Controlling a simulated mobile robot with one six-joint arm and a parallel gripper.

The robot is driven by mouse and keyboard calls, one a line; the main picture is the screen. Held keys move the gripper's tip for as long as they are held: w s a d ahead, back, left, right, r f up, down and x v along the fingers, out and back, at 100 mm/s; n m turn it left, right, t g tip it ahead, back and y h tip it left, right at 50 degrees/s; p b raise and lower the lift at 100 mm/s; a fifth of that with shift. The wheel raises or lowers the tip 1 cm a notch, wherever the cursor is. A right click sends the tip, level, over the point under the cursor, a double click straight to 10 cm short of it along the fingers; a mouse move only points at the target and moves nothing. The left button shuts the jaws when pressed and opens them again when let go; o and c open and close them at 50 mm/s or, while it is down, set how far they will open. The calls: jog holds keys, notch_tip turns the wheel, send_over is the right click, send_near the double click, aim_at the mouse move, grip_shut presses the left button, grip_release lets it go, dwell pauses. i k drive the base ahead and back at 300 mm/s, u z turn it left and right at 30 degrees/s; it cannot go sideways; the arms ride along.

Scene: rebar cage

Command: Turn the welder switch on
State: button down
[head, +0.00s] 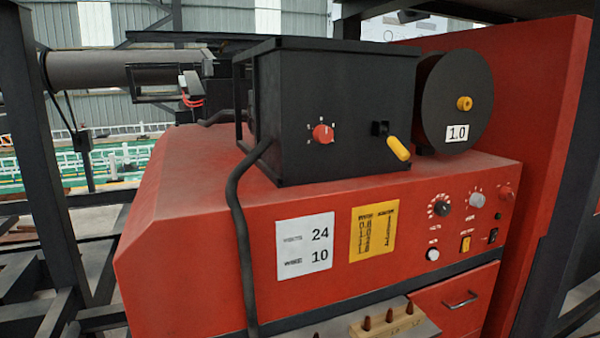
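The red welder (190,230) fills the middle of the head view. Its front panel, at the right, carries a small yellow switch (465,244) in a light surround and a small black switch (493,236) to its right. Which one is the welder switch, and their positions, I cannot tell. Above them are a black dial (441,208), a grey dial (477,200) and a red knob (506,193). A white round knob (432,254) is at lower left of the yellow switch. I cannot make out my gripper in this view.
A black box (340,95) on top bears a red knob (323,134) and a yellow-handled lever (398,148). A black reel (455,100) stands beside it. A black cable (240,225) hangs down the front. A drawer handle (461,300) and a shelf (385,320) project below.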

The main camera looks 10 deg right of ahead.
aim_at(505, 192)
jog(key=z, duration=4.3)
jog(key=i, duration=0.1)
jog(key=u, duration=3.05)
